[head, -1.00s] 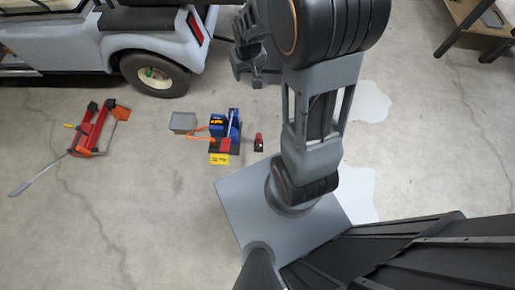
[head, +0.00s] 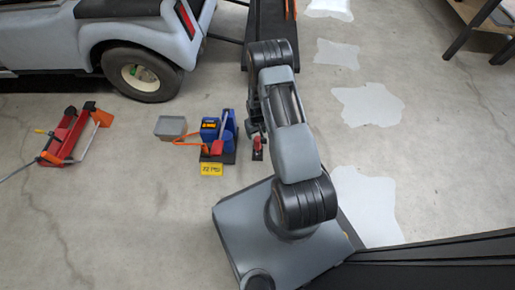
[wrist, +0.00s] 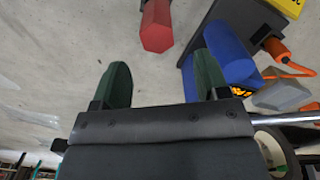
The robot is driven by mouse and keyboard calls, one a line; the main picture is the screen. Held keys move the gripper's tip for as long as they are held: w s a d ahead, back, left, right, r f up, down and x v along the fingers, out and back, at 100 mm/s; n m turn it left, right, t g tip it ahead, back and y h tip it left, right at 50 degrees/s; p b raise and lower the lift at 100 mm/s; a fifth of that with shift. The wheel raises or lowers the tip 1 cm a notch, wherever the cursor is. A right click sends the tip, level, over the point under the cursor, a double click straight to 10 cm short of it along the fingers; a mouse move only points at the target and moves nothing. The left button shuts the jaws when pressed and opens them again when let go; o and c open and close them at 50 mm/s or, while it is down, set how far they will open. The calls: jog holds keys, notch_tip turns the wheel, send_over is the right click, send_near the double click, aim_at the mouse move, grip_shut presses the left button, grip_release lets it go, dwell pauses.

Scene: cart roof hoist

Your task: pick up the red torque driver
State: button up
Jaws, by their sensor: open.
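The red torque driver (head: 258,144) stands on the floor just right of a blue unit in the head view, partly hidden by my arm. In the wrist view its red hexagonal end (wrist: 157,28) shows at top centre, beyond and roughly between my fingertips. My gripper (wrist: 160,75) is open and empty, its two dark green fingers spread. In the head view my gripper (head: 254,127) is small and dark, close above the driver, and its fingers are hard to make out.
A grey box (head: 170,127) and red jack (head: 70,137) lie farther left. A white cart (head: 130,35) stands behind.

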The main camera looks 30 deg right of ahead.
aim_at(257, 141)
notch_tip(257, 141, down, 9)
jog(key=b, duration=0.4)
jog(key=shift+d+b, duration=0.1)
jog(key=shift+b, duration=0.25)
jog(key=shift+r, duration=0.1)
jog(key=shift+c, duration=0.4)
grip_shut()
